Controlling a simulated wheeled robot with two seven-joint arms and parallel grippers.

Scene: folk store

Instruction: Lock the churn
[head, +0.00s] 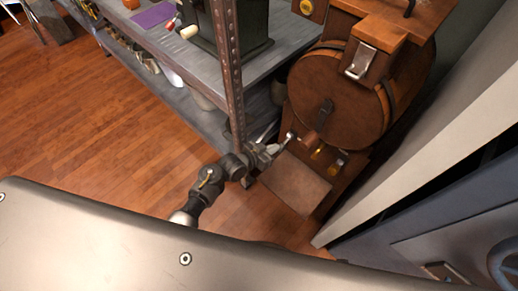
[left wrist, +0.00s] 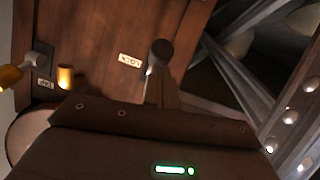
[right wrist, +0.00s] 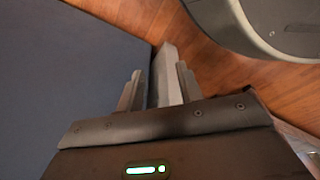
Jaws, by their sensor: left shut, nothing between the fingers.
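The wooden churn (head: 335,95) is a dark round drum on a wooden stand at the right of the head view. In the left wrist view, a small LOCK plate (left wrist: 130,60) sits on its wooden panel. A dark round knob (left wrist: 162,50) is beside the plate, just ahead of my left fingers. My left gripper (head: 274,148) is shut and empty at the churn's lower left; in the left wrist view its fingers (left wrist: 163,90) partly cover the knob's stem. Whether they touch it I cannot tell. My right gripper (right wrist: 158,85) is open, seen only in the right wrist view.
A metal shelf (head: 232,75) stands left of the churn, its post close to my left arm. A brass tap (left wrist: 10,78) and a brass peg (left wrist: 65,77) are on the churn panel. A blue cabinet (head: 430,225) is at the right. Wooden floor (head: 110,130) is clear at left.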

